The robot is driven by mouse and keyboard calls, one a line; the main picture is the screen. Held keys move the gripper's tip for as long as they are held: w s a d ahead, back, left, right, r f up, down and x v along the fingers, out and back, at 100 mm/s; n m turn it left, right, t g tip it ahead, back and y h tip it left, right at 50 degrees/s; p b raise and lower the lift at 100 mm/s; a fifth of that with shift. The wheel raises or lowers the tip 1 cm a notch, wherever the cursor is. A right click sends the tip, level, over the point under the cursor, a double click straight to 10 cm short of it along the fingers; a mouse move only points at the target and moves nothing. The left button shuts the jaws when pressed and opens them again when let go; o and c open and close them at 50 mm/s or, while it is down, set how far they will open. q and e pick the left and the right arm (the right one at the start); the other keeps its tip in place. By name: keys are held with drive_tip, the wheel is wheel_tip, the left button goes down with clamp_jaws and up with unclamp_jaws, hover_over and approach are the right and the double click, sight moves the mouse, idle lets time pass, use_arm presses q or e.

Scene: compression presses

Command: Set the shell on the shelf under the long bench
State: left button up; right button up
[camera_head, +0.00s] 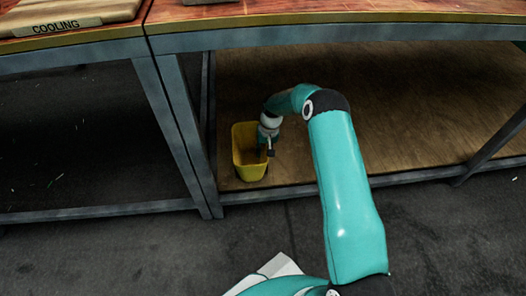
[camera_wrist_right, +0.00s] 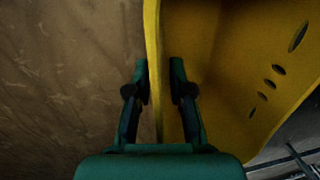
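The yellow shell (camera_head: 237,158) is a deep, open-topped piece in the head view. It stands on the wooden shelf (camera_head: 400,110) under the long bench (camera_head: 340,15), near the shelf's front left corner. My right gripper (camera_head: 267,150) reaches down at the shell's right side. In the right wrist view, the shell (camera_wrist_right: 230,70) shows slots in its wall, and its edge runs between the two fingers of my right gripper (camera_wrist_right: 158,95). The fingers are apart, with a gap visible beside the edge. My left gripper is out of view.
The bench's metal leg (camera_head: 185,125) stands just left of the shell. The shelf is bare to the right, up to another leg (camera_head: 495,140). A neighbouring bench with a COOLING sign (camera_head: 68,27) is at the left, with dark floor under it.

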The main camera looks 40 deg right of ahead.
drive_tip(key=shift+o, duration=0.6)
drive_tip(key=shift+a, duration=0.1)
